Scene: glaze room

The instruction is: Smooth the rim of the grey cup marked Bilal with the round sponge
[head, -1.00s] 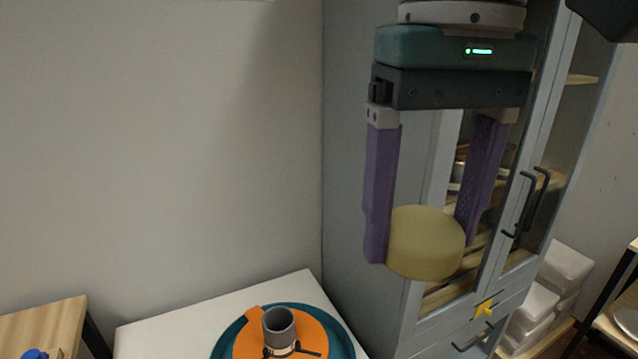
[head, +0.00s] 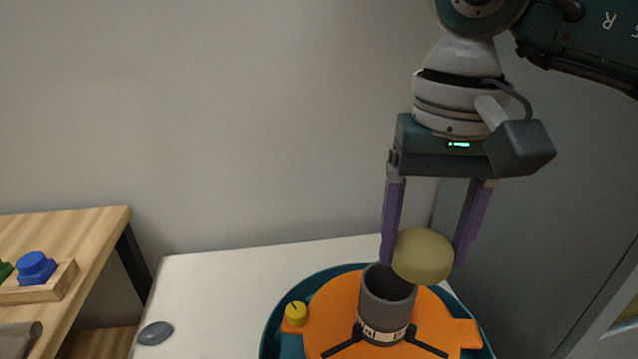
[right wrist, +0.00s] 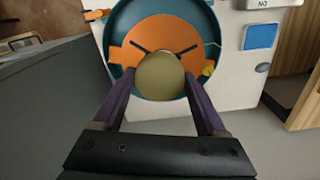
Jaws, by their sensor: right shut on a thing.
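The round yellow sponge (head: 423,257) is held between the purple fingers of my right gripper (head: 425,250), which is shut on it. The sponge is just at the right side of the rim of the grey cup (head: 387,306) and overlaps it in the head view; I cannot tell if they touch. The cup stands upright on an orange disc (head: 330,317) with dark arms beside it. Its pale label shows only partly, ending in "al". In the right wrist view the sponge (right wrist: 160,85) hides the cup. My left gripper is not in view.
The orange disc sits in a teal round basin (head: 272,335) on a white table (head: 215,280). A yellow knob (head: 297,313) is on the disc's left. A grey oval (head: 155,333) lies at the table's left. A wooden bench (head: 85,235) with a blue piece (head: 36,268) stands left.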

